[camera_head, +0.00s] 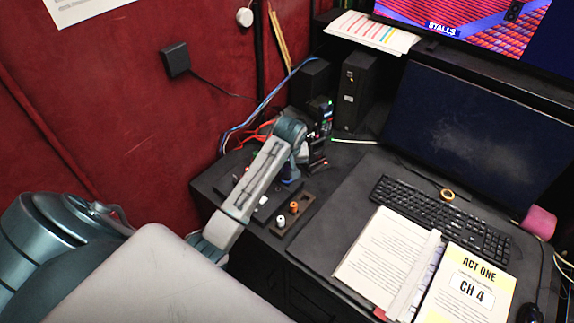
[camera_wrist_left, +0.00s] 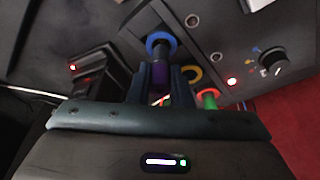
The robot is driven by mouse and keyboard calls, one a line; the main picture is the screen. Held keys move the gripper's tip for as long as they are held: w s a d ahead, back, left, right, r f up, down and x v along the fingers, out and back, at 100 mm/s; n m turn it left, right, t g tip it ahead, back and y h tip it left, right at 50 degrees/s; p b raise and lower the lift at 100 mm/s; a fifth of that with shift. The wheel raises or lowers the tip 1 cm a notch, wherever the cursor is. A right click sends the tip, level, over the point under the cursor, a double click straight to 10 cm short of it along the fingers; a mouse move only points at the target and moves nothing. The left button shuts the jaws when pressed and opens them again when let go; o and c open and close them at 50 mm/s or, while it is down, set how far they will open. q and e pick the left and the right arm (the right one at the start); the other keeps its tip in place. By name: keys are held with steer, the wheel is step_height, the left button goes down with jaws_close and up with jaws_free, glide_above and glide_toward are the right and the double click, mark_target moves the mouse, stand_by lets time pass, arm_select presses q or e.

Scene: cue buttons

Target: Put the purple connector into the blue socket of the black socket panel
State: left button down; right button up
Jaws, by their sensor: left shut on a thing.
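In the left wrist view the purple connector (camera_wrist_left: 160,77) is between the two fingers of my left gripper (camera_wrist_left: 162,88), which is shut on it. The connector's far end meets the ring of the blue socket (camera_wrist_left: 161,41). I cannot tell how deep it sits, or whether it is inside or only against the ring. In the head view my left arm reaches over the desk's back left corner and hides the connector. My right gripper is out of view.
In the head view a brown holder with an orange plug (camera_head: 294,206) and a white plug (camera_head: 281,221) stands near the arm. Black boxes and cables crowd the back.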

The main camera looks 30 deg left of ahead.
arm_select(q)
steer(key=shift+f, duration=1.35)
stand_by(2.0)
steer(key=c, duration=1.1)
jaws_free()
steer(key=shift+r, duration=0.1)
steer(key=shift+r, duration=3.4)
